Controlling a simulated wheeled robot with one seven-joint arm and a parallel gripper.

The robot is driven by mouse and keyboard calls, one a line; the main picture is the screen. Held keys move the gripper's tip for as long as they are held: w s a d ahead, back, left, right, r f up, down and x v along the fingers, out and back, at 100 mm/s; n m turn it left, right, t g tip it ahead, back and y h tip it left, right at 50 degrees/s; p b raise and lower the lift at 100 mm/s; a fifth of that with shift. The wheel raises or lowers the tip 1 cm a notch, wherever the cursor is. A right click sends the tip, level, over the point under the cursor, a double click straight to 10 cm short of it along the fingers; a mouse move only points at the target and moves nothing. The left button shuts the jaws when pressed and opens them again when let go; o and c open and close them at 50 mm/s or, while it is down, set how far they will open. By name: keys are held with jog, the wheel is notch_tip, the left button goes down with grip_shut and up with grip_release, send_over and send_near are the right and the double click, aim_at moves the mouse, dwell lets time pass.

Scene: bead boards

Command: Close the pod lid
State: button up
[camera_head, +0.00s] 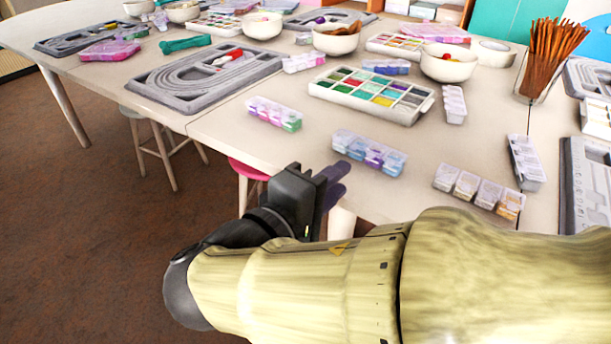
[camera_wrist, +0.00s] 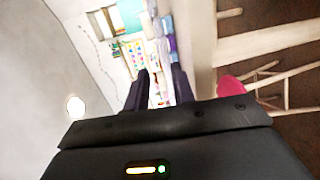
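Several clear bead pods in strips lie near the front of the table. One with blue and purple beads (camera_head: 369,153) is nearest my gripper. One with pink and green beads (camera_head: 273,114) lies to its left, and a pale one (camera_head: 479,191) lies to its right. Another stands by the table seam (camera_head: 525,162). I cannot tell which lid is open. My gripper (camera_head: 336,184) is in front of the table's front edge, short of the blue and purple pod and apart from it. In the wrist view my gripper (camera_wrist: 161,72) has its two dark fingers apart, with nothing held between them.
A paint-like tray of coloured beads (camera_head: 372,95) lies behind the pods. A grey bead board (camera_head: 205,77) is at the left. A glass of brown sticks (camera_head: 545,60) stands at the right. A pink stool (camera_head: 248,169) is under the front edge. Bare table lies between the pods.

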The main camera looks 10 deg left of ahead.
jog(key=p+v, duration=0.2)
jog(key=v, duration=0.7)
jog(key=shift+d, duration=0.1)
